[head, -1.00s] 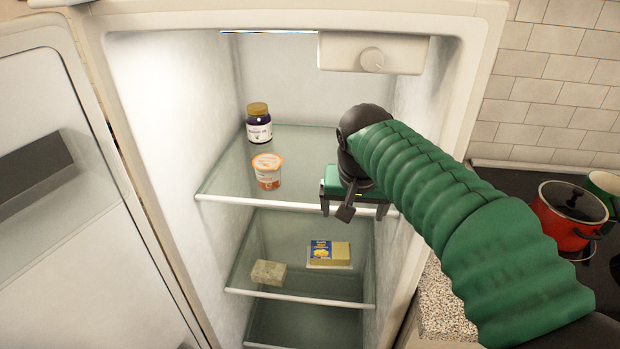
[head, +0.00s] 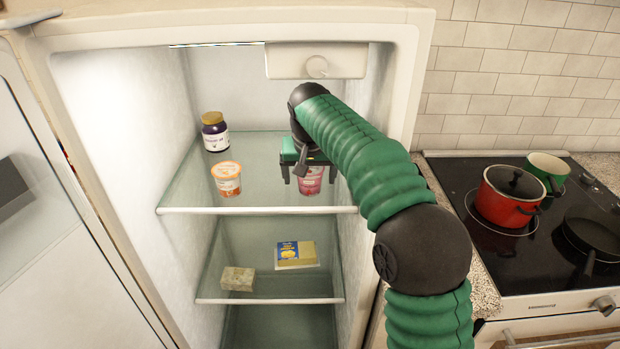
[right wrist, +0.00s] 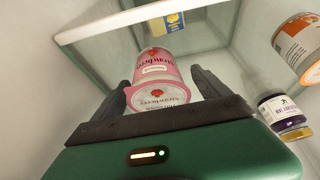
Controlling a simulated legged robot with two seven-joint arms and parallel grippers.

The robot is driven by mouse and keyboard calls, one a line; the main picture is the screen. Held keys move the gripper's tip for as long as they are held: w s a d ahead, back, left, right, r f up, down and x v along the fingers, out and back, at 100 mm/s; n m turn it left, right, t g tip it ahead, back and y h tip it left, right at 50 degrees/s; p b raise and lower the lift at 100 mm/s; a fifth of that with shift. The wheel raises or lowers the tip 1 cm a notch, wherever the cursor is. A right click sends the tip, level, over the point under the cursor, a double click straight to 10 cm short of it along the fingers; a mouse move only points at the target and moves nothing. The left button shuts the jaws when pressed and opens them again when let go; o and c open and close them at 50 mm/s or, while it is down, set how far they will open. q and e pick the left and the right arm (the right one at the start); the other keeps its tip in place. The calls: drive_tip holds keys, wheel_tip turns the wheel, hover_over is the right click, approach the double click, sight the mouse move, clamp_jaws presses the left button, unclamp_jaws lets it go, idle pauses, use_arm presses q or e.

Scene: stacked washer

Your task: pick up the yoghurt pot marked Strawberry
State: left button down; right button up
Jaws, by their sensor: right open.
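The pink yoghurt pot marked Strawberry (head: 312,183) stands on the upper glass shelf of the fridge, at the right side. In the right wrist view the pot (right wrist: 155,68) shows its strawberry print and lettering. My right gripper (head: 308,172) is open at the pot, partly covering it in the head view. In the right wrist view the right gripper's two fingers (right wrist: 162,84) are spread, one on each side of the pot; I cannot tell whether either touches it. My left gripper is not in view.
An orange-lidded pot (head: 227,179) and a dark jar (head: 214,132) stand left on the same shelf (head: 255,200). A butter pack (head: 296,255) and a pale block (head: 238,279) lie on the shelf below. The fridge's right wall is close to my arm. A red pot (head: 508,197) stands on the hob.

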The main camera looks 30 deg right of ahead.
drive_tip(key=shift+a+r, duration=0.15)
drive_tip(key=shift+a, duration=0.05)
drive_tip(key=shift+c, duration=0.3)
drive_tip(key=shift+s+a, duration=0.1)
drive_tip(key=shift+c, duration=1.2)
drive_tip(key=shift+d, duration=0.35)
drive_tip(key=c, duration=1)
drive_tip(key=shift+a, duration=0.1)
drive_tip(key=c, duration=0.3)
